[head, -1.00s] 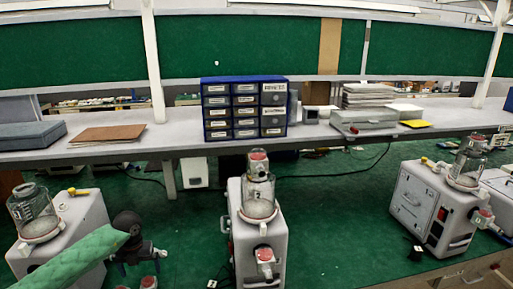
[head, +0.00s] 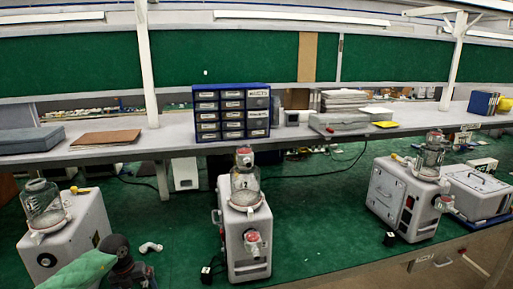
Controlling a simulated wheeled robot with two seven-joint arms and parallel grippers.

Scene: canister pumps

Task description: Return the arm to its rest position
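Three pale canister pumps stand on the green bench: a left one (head: 72,232), a middle one (head: 240,245) and a right one (head: 395,195). Each has a clear jar: the left jar (head: 42,205) has no red cap, while the middle jar (head: 244,183) and right jar (head: 430,158) have red-topped fittings. My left arm, in a green sleeve, comes in at the bottom left, in front of the left pump. Its dark gripper (head: 138,275) is low at the bottom edge, and its fingertips cannot be made out. My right gripper is not in view.
A white elbow fitting (head: 150,247) lies on the mat beside my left wrist. A blue drawer cabinet (head: 232,112) stands on the grey shelf (head: 180,143). A pale case (head: 475,190) is right of the right pump.

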